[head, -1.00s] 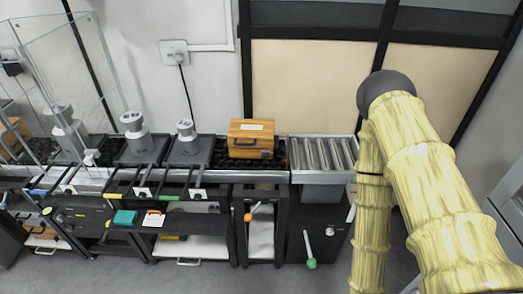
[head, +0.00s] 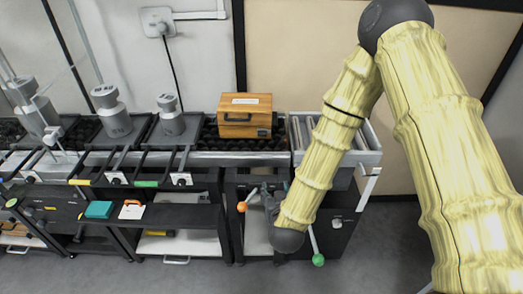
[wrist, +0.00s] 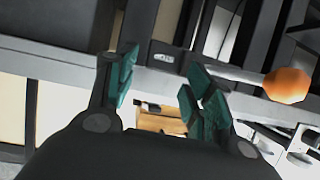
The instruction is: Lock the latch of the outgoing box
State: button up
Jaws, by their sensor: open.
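The wooden box (head: 244,116) stands on the black roller bed in the head view, with a white label on its lid and a dark handle on its front. A small dark fitting (head: 264,132), perhaps the latch, sits at its front right; its state is too small to tell. My gripper (head: 262,196) is in front of and below the box, beside the orange knob, partly hidden by my forearm. In the wrist view my gripper (wrist: 160,82) is open and empty, its teal pads apart. The box (wrist: 162,121) shows beyond the fingers, partly hidden and not touched.
An orange knob (head: 242,206) is close to my gripper and also shows in the wrist view (wrist: 287,85). A green-ended lever (head: 318,259) hangs below the metal rollers (head: 303,132). Grey weights (head: 113,112) stand to the left. The floor in front is clear.

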aim_at(262, 134)
jog(key=w+a+r+m+t+h+b, duration=0.1)
jog(key=w+a+r+t+b, duration=0.15)
jog(key=r, duration=0.25)
jog(key=w+a+r+t+h+b, duration=0.1)
jog(key=w+a+r+t+b, duration=0.1)
jog(key=w+r, duration=0.15)
jog(key=w, duration=0.7)
jog(key=w+r, duration=0.1)
jog(key=w, duration=0.2)
jog(key=shift+w, duration=0.2)
jog(key=c, duration=1)
